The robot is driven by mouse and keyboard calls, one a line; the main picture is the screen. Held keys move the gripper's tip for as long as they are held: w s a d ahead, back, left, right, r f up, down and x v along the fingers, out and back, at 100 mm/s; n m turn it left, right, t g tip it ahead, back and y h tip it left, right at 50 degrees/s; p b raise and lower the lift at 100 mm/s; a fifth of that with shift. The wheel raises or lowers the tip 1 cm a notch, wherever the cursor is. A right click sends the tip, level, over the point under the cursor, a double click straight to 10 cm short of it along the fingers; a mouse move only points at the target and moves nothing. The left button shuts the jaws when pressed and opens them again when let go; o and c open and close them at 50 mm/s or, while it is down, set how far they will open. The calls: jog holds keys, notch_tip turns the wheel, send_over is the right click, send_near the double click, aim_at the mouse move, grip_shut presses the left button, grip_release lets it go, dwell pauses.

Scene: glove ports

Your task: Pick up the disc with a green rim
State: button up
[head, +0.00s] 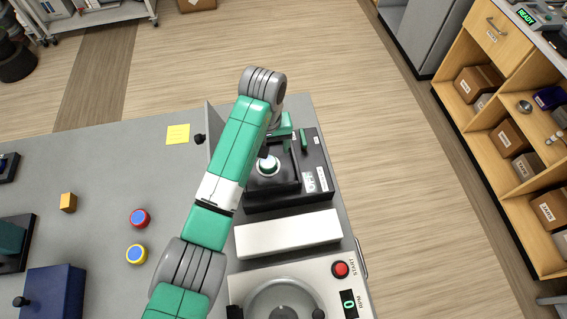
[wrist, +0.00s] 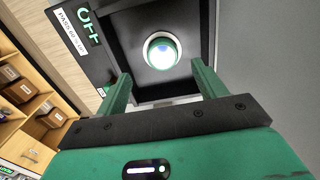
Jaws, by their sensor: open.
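The disc with a green rim (head: 268,166) sits in the dark recessed tray of a black box (head: 316,160) on the bench. In the wrist view the disc (wrist: 161,51) shows a green rim around a pale, bright centre. My gripper (wrist: 163,80) is open, its two green fingers reaching toward the tray on either side of the disc's line. The disc appears beyond the fingertips, with nothing between them. In the head view my gripper (head: 294,136) is partly hidden by my arm, above the back of the box.
A red-rimmed disc (head: 140,218) and a yellow-rimmed disc (head: 136,254) lie on the grey bench, near an orange cube (head: 68,203). A white block (head: 288,234) and a machine with a red button (head: 340,269) stand in front of the box. A grey panel rises at the box's left.

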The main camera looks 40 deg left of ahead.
aim_at(268, 162)
jog(key=f, duration=0.5)
jog(key=shift+s+a+f+b, duration=0.2)
jog(key=shift+a+f+b, duration=0.1)
jog(key=shift+b, duration=0.1)
jog(key=shift+w+f, duration=0.1)
jog(key=shift+f, duration=0.25)
jog(key=shift+d, duration=0.1)
jog(key=c, duration=1.2)
jog(key=shift+o, duration=0.2)
notch_tip(268, 162, up, 10)
jog(key=p, duration=0.1)
